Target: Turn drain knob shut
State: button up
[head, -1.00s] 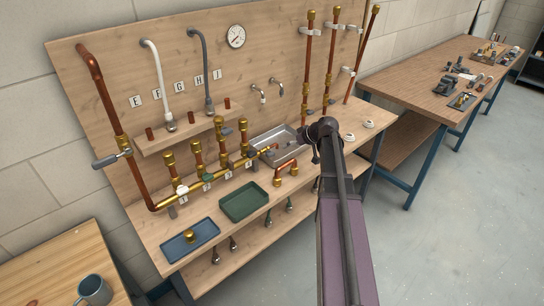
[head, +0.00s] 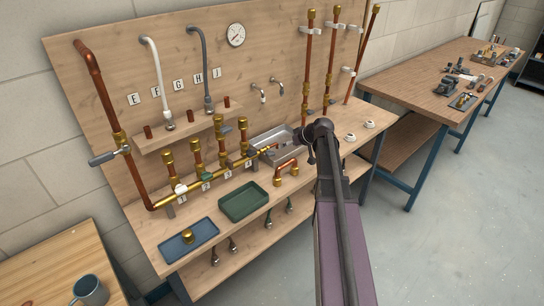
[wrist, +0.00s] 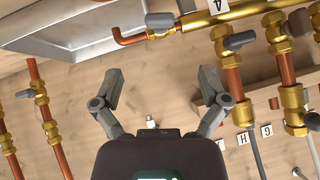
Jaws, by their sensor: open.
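The drain knob (wrist: 160,20) is a small grey handle on the brass valve at the end of the manifold, just before the copper outlet elbow over the metal basin. In the head view the grey drain knob (head: 251,152) is small, beside the basin, and its exact turn is hard to tell. My gripper (wrist: 160,88) is open and empty in the wrist view, its two fingers wide apart. The drain knob lies beyond the fingertips, roughly centred between them, and nothing touches it. In the head view my arm hides most of the gripper.
The metal basin (wrist: 65,25) lies left of the knob in the wrist view. A vertical pipe with a grey handle (wrist: 240,40) stands close on the right. Other copper pipes (wrist: 45,120) rise at left. A green tray (head: 243,202) and blue tray (head: 190,238) sit on the bench.

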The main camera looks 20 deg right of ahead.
aim_at(272, 153)
jog(key=shift+b+x, duration=3.4)
jog(key=shift+x, duration=1.95)
jog(key=c, duration=1.2)
